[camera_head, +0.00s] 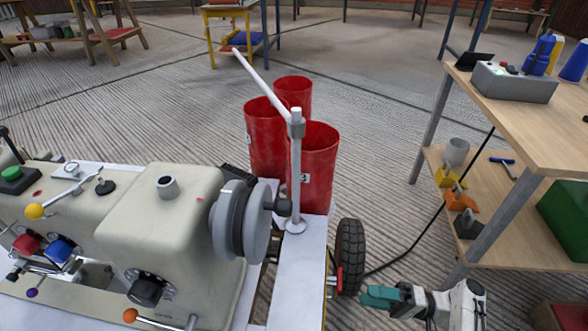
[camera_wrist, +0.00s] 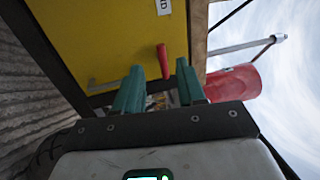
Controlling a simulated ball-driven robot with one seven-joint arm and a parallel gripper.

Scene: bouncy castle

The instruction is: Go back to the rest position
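My gripper (camera_head: 378,297) is low at the bottom right of the head view, beside a black wheel. In the wrist view its two teal fingers (camera_wrist: 160,88) stand apart, with a clear gap between them. A small red handle (camera_wrist: 163,61) sticks out from a yellow panel (camera_wrist: 110,40) and shows beyond the fingertips, in line with the gap. No finger appears closed on it. In the head view a small red part (camera_head: 338,281) shows by the wheel, just left of my fingertips.
A cream machine (camera_head: 160,215) with knobs and levers fills the left. Several red bins (camera_head: 313,160) stand behind a white post (camera_head: 296,170). The black wheel (camera_head: 350,256) is close to my gripper. A wooden workbench (camera_head: 540,125) stands at right, with a cable hanging down. Ribbed floor lies between.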

